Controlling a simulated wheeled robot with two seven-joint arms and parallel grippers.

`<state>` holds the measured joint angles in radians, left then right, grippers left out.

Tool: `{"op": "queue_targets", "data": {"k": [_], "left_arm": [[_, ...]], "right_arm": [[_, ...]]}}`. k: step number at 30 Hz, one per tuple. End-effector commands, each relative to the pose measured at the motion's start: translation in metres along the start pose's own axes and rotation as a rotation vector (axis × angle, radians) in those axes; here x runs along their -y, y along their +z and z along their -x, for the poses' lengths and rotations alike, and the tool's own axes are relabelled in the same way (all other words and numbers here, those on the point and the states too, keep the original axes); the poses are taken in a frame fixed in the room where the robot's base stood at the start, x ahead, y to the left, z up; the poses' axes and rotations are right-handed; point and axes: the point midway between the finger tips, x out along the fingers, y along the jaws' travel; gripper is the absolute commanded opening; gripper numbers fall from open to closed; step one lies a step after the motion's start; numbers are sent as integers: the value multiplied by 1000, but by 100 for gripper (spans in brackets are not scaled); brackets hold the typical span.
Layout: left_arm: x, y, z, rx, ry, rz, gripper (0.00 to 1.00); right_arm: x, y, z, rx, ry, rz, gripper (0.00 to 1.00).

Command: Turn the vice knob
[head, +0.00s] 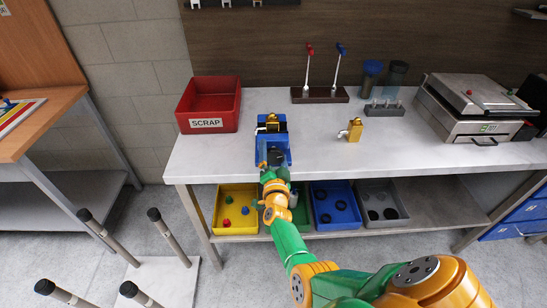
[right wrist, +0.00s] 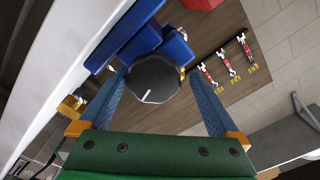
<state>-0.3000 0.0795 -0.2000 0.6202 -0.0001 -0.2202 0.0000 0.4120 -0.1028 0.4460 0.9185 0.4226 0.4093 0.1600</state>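The blue vice (head: 280,127) stands near the front edge of the grey bench, with a small yellow piece (head: 272,118) in its top. It also shows as blue blocks in the right wrist view (right wrist: 140,40). The dark, many-sided vice knob (right wrist: 153,80) faces me and carries a white line pointing to the lower left. My right gripper (right wrist: 157,80) has its two blue fingers apart, one on each side of the knob; a narrow gap shows on the right side, and contact on the left is unclear. In the head view my right gripper (head: 270,163) covers the vice front. My left gripper is out of view.
A red SCRAP bin (head: 208,105) stands left of the vice. A small brass tap-like piece (head: 354,130) and a press-like appliance (head: 470,110) stand to the right. Yellow (head: 219,208) and blue (head: 318,190) bins sit on the shelf below. Bare bench lies around the vice.

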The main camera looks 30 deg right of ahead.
Motion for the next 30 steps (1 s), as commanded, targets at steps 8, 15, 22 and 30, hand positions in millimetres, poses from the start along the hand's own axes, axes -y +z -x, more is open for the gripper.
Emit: {"op": "queue_targets", "data": {"k": [8,15,22,30], "left_arm": [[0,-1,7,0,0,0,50],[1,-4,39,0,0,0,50],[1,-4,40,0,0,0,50],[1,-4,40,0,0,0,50]], "right_arm": [[-1,2,8,11,8,0,100],[2,0,57,11,6,1,100],[-2,2,70,7,4,-1,100],[-2,3,70,8,5,-1,100]]}}
